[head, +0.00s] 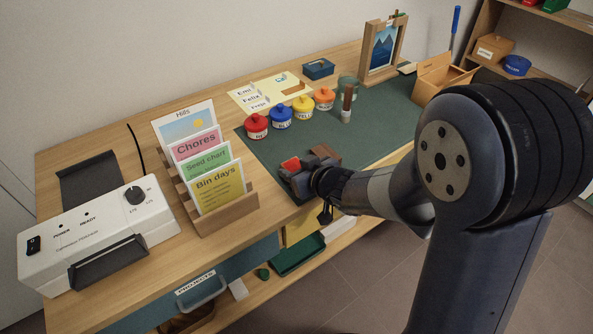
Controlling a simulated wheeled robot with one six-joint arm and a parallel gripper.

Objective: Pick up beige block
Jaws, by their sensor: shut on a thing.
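My gripper (297,178) is low over the front edge of the dark green mat on the desk. Its jaws are shut, and a small red block (290,164) shows at their tips, mostly covered by the dark fingers. A brown piece (325,153) lies on the mat just behind the gripper, partly hidden by it. I cannot make out a clearly beige block at the jaws.
A wooden card rack (240,215) stands close left of my gripper. Red (256,126), blue (280,117), yellow (303,108) and orange (325,98) pots line the mat's back. A cup with a brush (347,103) and a picture frame (383,48) stand farther right. A white machine (95,235) is at left.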

